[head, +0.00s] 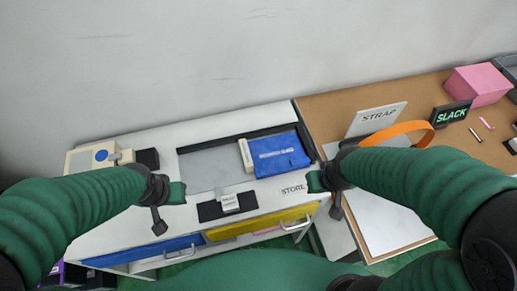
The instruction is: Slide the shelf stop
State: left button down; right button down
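A small white block (229,202) with tiny, unreadable print sits on a black strip (210,212) on the white cabinet top, in front of the recessed grey tray; it looks like the shelf stop. My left gripper (169,209) is to the left of the block, over the cabinet's front part, with its fingers apart and nothing between them. My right gripper (326,196) is to the right of the block, beside the printed word STORE (293,190), also with its fingers apart and empty. Neither gripper touches the block.
A blue packet (278,154) lies in the right part of the grey tray (203,170). Blue (150,252) and yellow (262,222) drawers are below. A beige box (85,158) stands at left. A STRAP sign (377,117), orange band (405,129) and SLACK sign (451,114) are at right.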

aim_at(247, 156)
jog(key=l+u, duration=0.15)
jog(key=u, duration=0.25)
jog(key=i+l+u, duration=0.1)
jog(key=u, duration=0.3)
jog(key=l+u, duration=0.25)
jog(key=u, duration=0.15)
